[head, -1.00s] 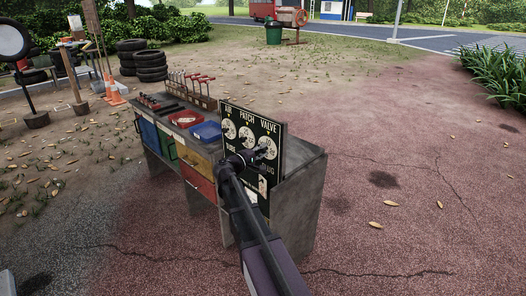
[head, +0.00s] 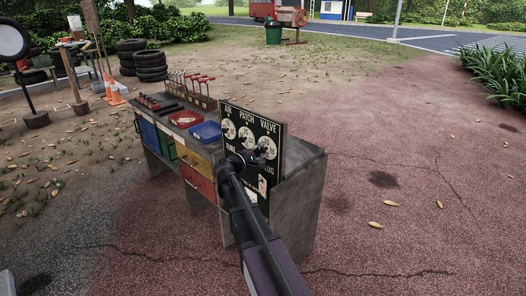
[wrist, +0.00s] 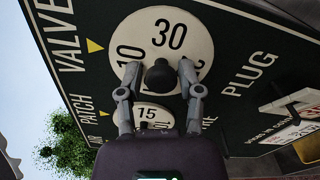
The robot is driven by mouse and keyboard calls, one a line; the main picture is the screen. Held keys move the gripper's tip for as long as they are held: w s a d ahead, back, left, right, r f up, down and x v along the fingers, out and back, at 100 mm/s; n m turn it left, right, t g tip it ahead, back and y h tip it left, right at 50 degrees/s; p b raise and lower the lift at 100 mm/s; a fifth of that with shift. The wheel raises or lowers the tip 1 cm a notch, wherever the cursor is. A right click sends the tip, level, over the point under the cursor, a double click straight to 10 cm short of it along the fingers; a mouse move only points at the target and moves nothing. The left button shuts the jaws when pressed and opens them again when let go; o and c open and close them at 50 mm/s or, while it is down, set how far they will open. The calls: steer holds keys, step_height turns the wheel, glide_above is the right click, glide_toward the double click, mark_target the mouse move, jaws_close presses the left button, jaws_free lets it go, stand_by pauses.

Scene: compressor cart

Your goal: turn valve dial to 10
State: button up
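The valve dial (wrist: 168,25) is a round white plate on a dark board, in the wrist view, with a dark knob (wrist: 160,76) at its middle. It shows 10 and 30; another number is partly hidden by a finger. The 10 is on the side toward a yellow triangle marker (wrist: 94,45), close to it but not clearly in line. My gripper (wrist: 159,68) is open, one finger on each side of the knob, with gaps visible. In the head view the valve dial (head: 269,142) is at the board's upper right, partly covered by my gripper (head: 262,151).
The board (head: 277,182) also bears air (head: 229,129) and patch (head: 245,136) dials. Below is a plug label. The board stands on a grey cart (head: 305,190) with a blue tray (head: 206,132), a red tray (head: 185,118) and coloured drawers. Open ground lies to the right.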

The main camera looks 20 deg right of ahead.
steer(key=shift+o, duration=0.3)
steer(key=shift+s, duration=0.1)
steer(key=shift+a, duration=0.1)
steer(key=shift+s+a, duration=0.2)
steer(key=shift+a, duration=0.15)
steer(key=v, duration=1.1)
